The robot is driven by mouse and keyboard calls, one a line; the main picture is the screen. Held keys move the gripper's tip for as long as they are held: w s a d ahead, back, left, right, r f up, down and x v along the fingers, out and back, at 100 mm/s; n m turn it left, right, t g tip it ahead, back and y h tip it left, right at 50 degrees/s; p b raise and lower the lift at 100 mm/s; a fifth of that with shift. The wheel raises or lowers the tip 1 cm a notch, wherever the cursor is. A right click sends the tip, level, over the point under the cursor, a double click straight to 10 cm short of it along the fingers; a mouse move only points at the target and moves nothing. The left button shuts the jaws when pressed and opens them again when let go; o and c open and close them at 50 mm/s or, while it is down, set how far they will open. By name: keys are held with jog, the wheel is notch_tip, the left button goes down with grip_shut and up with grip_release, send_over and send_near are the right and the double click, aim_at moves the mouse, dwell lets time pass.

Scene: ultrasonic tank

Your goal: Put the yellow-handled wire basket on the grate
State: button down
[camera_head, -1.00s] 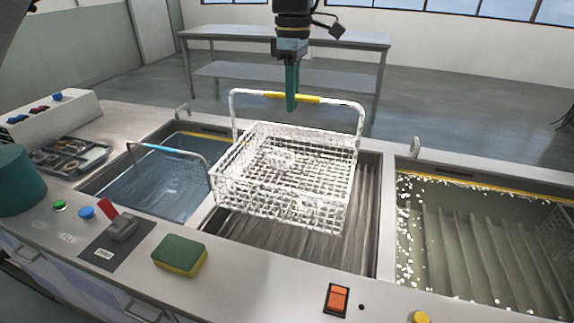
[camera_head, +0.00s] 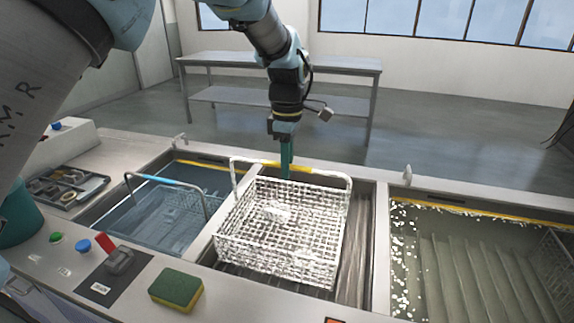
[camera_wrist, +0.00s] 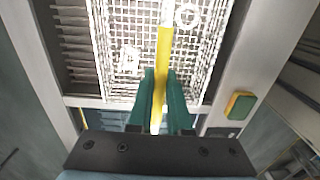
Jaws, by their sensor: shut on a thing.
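The white wire basket (camera_head: 283,228) with a yellow handle grip (camera_head: 300,168) is in the middle of the head view, over the ribbed grate (camera_head: 358,250) in the middle bay. My gripper (camera_head: 287,172) is shut on the yellow grip, which also shows between the green fingers in the wrist view (camera_wrist: 159,95). The basket looks roughly level. I cannot tell whether its bottom touches the grate. Small parts (camera_wrist: 129,60) lie inside the basket. The basket hides much of the grate.
A blue-handled basket (camera_head: 165,215) sits in the left water tank. The right tank (camera_head: 470,260) holds murky water with white foam. A sponge (camera_head: 176,289), buttons and a red lever switch (camera_head: 118,260) are on the front counter. A tray of parts (camera_head: 65,188) is at left.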

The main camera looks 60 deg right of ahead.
jog(key=c, duration=0.8)
grip_release()
jog(key=shift+c, duration=0.2)
notch_tip(320, 180, up, 12)
jog(key=b, duration=0.2)
jog(key=shift+d+b, duration=0.15)
jog(key=shift+b, duration=0.25)
jog(key=w+a+f, duration=0.2)
jog(key=w+a, duration=0.8)
jog(key=w, duration=0.5)
jog(key=w+a+f+m+h, duration=0.1)
jog(key=w+a+f, duration=0.1)
jog(key=w+a, duration=0.5)
jog(key=w+a+f+m, duration=0.1)
jog(key=w+a+f, duration=0.15)
jog(key=a, duration=0.85)
jog(key=s+a+f+m, duration=0.1)
jog(key=s+a+f, duration=0.1)
jog(key=a, duration=0.7)
jog(key=s+a+f+m+t, duration=0.1)
jog(key=s+a+f, duration=0.1)
jog(key=a, duration=0.8)
jog(key=s+a+f, duration=0.2)
jog(key=a, duration=0.7)
jog(key=shift+a+f+m+t, duration=0.3)
jog(key=shift+a+m+t, duration=0.1)
